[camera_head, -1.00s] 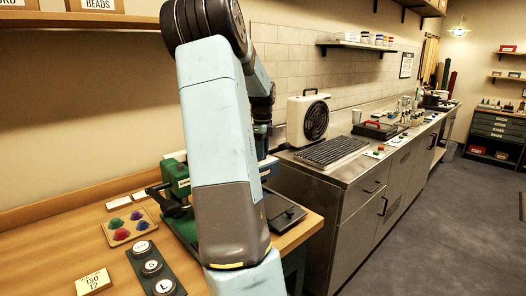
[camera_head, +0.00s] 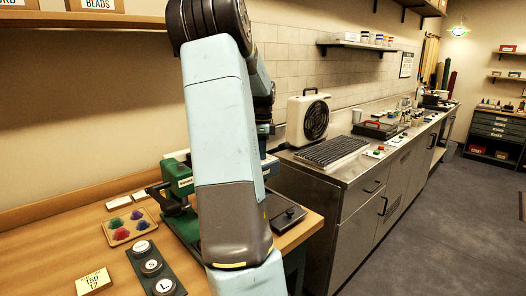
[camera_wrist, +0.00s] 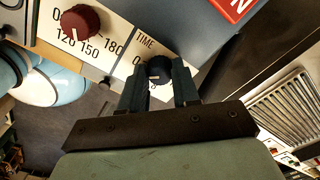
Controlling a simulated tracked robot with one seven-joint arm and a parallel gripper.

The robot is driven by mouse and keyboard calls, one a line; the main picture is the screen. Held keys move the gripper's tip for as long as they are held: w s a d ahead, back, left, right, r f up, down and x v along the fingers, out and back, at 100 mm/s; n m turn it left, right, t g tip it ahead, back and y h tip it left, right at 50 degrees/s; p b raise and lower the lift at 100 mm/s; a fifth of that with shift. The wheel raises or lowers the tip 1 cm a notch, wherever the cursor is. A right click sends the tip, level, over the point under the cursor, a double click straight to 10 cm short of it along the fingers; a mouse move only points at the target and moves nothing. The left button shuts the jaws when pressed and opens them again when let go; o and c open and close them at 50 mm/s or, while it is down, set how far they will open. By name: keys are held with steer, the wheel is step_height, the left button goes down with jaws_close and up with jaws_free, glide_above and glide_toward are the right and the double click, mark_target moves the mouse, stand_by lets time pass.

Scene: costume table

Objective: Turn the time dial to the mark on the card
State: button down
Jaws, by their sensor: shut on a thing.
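The time dial (camera_wrist: 158,67) is a dark round knob with a pale pointer line, on the pale panel marked TIME in the wrist view. My gripper (camera_wrist: 159,80) has its two dark fingers on either side of the knob and is shut on it. The fingers hide much of the time scale; only a 0 shows at its left. The card (camera_head: 93,281) lies on the wooden table at the lower left of the head view. It reads 150 above a second number, 12 or 17, too small to be sure. My arm hides the dial in the head view.
A dark red knob (camera_wrist: 80,23) with a scale including 120, 150 and 180 sits left of the time dial. A strip with S and L buttons (camera_head: 153,267) and a tray of coloured pieces (camera_head: 131,226) stand near the card.

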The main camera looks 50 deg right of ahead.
steer(key=n, duration=1.2)
steer(key=shift+n, duration=0.3)
steer(key=n, duration=0.6)
steer(key=shift+n, duration=0.3)
steer(key=n, duration=0.5)
steer(key=shift+n, duration=0.4)
steer(key=c, duration=0.8)
jaws_free()
steer(key=shift+r, duration=0.1)
